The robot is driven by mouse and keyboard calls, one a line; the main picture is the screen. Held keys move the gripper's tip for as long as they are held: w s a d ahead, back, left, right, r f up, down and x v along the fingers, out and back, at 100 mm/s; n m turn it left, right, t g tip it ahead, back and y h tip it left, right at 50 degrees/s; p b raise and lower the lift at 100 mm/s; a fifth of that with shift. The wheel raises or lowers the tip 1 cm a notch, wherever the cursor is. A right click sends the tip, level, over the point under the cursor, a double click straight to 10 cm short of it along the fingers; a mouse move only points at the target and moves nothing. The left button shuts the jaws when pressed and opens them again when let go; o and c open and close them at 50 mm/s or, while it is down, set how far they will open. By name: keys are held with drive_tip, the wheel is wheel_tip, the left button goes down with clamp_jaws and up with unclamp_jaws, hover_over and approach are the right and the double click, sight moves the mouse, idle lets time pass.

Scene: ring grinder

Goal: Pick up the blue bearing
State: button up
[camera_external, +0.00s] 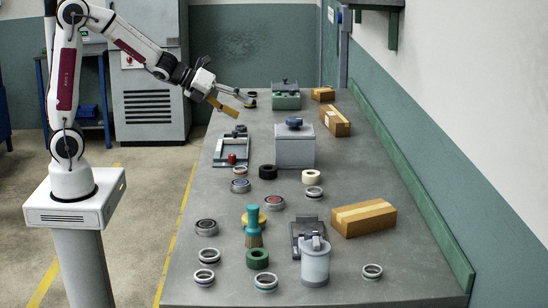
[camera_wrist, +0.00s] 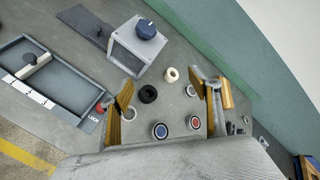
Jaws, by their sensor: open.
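The blue bearing (camera_external: 240,186) is a metal ring with a blue inner face, lying flat on the grey bench. In the wrist view the blue bearing (camera_wrist: 160,130) lies between my two fingers, close to the gripper body at the bottom of the picture. My gripper (camera_external: 242,107) is open and empty, raised above the far left part of the bench, well apart from the bearing. In the wrist view my gripper (camera_wrist: 169,94) shows its two orange-brown fingers spread wide.
A red-centred bearing (camera_wrist: 194,122), a black ring (camera_wrist: 148,93) and a cream ring (camera_wrist: 170,74) lie near the blue bearing. A grey box with a blue knob (camera_external: 294,148) stands behind them. A teal-handled brush (camera_external: 253,225) and a cardboard box (camera_external: 364,217) are nearer the front.

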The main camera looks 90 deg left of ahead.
drive_tip(key=d+f+m+h, duration=0.1)
drive_tip(key=f+m+h, duration=0.2)
drive_tip(key=f+m, duration=0.1)
drive_tip(key=d+f+m+g+h, duration=0.1)
drive_tip(key=f+m+h, duration=0.1)
drive_tip(key=f+m, duration=0.3)
drive_tip(key=d+f+m+h, duration=0.1)
drive_tip(key=f+m+h, duration=0.2)
drive_tip(key=m, duration=0.4)
drive_tip(key=shift+d+f+g+h, duration=0.15)
drive_tip(key=shift+d+f+g, duration=0.05)
drive_tip(key=shift+f, duration=0.25)
drive_tip(key=shift+d+f+g+h, duration=0.15)
drive_tip(key=shift+d+f+g, duration=0.05)
drive_tip(key=shift+f, duration=0.25)
drive_tip(key=s+f+m+h, duration=0.1)
drive_tip(key=s+d+f+m+h, duration=0.1)
drive_tip(key=s+f+m+g+h, duration=0.1)
drive_tip(key=m, duration=0.1)
drive_tip(key=shift+s+d, duration=0.3)
drive_tip(key=shift+d, duration=0.05)
drive_tip(key=shift+s+d+m, duration=0.15)
drive_tip(key=shift+s+m, duration=0.2)
drive_tip(key=shift+m, duration=0.05)
drive_tip(key=shift+f, duration=0.1)
drive_tip(key=shift+x, duration=1.3)
drive_tip(key=shift+d, duration=0.15)
